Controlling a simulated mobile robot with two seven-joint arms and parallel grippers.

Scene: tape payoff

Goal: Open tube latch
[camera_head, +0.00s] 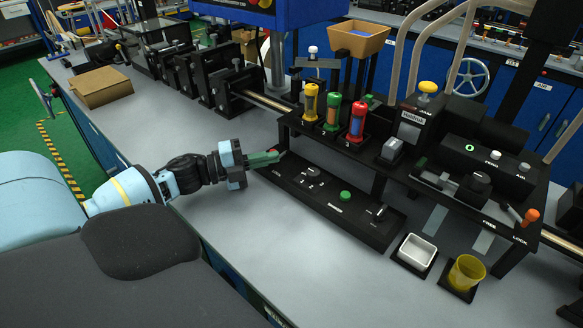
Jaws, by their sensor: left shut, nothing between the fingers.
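My left gripper (263,158) is shut and empty, with its green fingers at the left end of a low black control panel (300,192). I cannot tell whether the fingertips touch it. Above the panel, a black rack holds three upright tubes: yellow (310,103), green (332,111) and red (357,122). No part is clearly readable as the tube latch. A lever with an orange knob (531,215) sits at the rack's right end, near the labels FREE and LOCK. My right gripper is not in view.
A white tray (416,251) and a yellow cup (465,273) stand at the front right. A cardboard box (101,88) lies at the back left. A yellow-topped device (427,88) stands on the rack. The grey bench (300,258) is clear in front of the panel.

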